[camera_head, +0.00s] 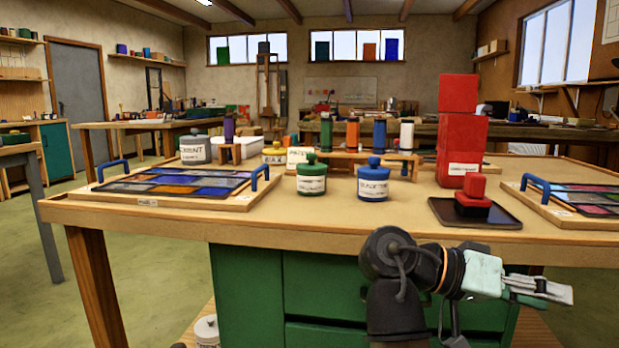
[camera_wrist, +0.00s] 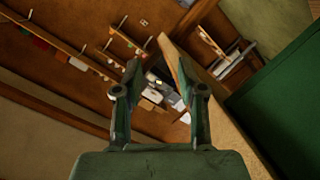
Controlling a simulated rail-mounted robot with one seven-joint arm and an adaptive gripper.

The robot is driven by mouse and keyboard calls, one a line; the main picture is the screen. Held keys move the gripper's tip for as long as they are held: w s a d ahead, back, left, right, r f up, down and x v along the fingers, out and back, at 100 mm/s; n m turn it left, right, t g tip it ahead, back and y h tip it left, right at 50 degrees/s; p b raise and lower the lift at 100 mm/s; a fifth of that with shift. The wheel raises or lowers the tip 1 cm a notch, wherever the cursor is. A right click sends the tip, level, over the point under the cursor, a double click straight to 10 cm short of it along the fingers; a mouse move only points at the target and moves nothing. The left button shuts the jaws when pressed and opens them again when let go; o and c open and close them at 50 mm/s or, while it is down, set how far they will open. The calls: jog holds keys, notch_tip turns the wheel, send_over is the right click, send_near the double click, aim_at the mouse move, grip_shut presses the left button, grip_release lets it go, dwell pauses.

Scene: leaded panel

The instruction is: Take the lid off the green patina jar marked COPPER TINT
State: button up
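A green jar (camera_head: 311,185) with a white label stands near the middle of the workbench; its lettering is too small to read. Its green knobbed lid (camera_head: 311,166) is seated on top. A blue jar (camera_head: 373,186) with a similar knobbed lid stands just to its right. My gripper (camera_head: 555,292) is low at the right, in front of the bench edge and well away from the jars. In the wrist view my gripper (camera_wrist: 158,80) has its fingers apart with nothing held between them. No jar shows in the wrist view.
A leaded panel on a board (camera_head: 240,201) with blue handles lies left. Red blocks (camera_head: 460,135) are stacked at the right, behind a dark tray (camera_head: 440,213) holding a red piece. A wooden rack (camera_head: 345,154) with bottles stands behind the jars. Bench front below the jars is clear.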

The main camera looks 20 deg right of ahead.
dwell(0.3)
jog(key=o, duration=1.2)
jog(key=shift+c, duration=0.2)
jog(key=shift+r, duration=0.1)
